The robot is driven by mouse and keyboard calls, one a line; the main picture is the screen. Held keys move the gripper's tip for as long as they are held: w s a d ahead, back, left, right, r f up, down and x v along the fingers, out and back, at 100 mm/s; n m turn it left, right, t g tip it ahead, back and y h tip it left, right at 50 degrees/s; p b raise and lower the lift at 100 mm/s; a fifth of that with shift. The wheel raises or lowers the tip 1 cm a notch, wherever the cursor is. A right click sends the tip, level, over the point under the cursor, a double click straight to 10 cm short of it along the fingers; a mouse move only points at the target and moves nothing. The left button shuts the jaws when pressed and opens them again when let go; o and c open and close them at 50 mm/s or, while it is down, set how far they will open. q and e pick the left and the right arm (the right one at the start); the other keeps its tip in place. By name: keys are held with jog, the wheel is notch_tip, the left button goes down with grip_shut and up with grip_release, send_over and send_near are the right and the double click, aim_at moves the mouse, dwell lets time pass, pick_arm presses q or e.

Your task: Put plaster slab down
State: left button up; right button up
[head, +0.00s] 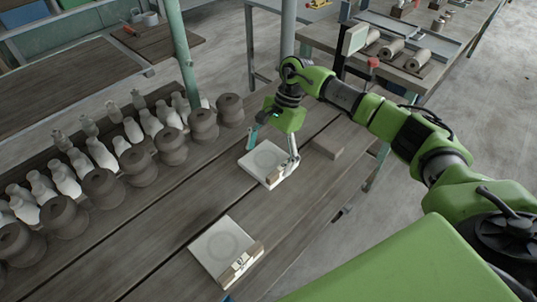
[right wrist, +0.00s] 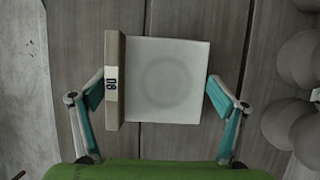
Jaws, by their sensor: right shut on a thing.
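A white square plaster slab (head: 259,157) with a faint round mark lies between the fingers of my right gripper (head: 272,151). In the right wrist view the slab (right wrist: 166,80) has a tan strip along its left edge with a label that looks like "08". The teal fingers stand at the strip side and the opposite side. The slab is at or just above the wooden table; I cannot tell if it touches. A second plaster slab (head: 219,247) with a labelled tan strip lies nearer on the table. My left gripper is out of view.
Rows of dark clay pots (head: 169,145) and white bottle shapes (head: 101,153) stand left on the table (head: 160,235). A green post (head: 184,50) rises behind. Bare boards lie between the two slabs.

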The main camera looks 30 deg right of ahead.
jog(key=shift+f, duration=0.1)
jog(key=o, duration=1.1)
jog(key=shift+o, duration=0.5)
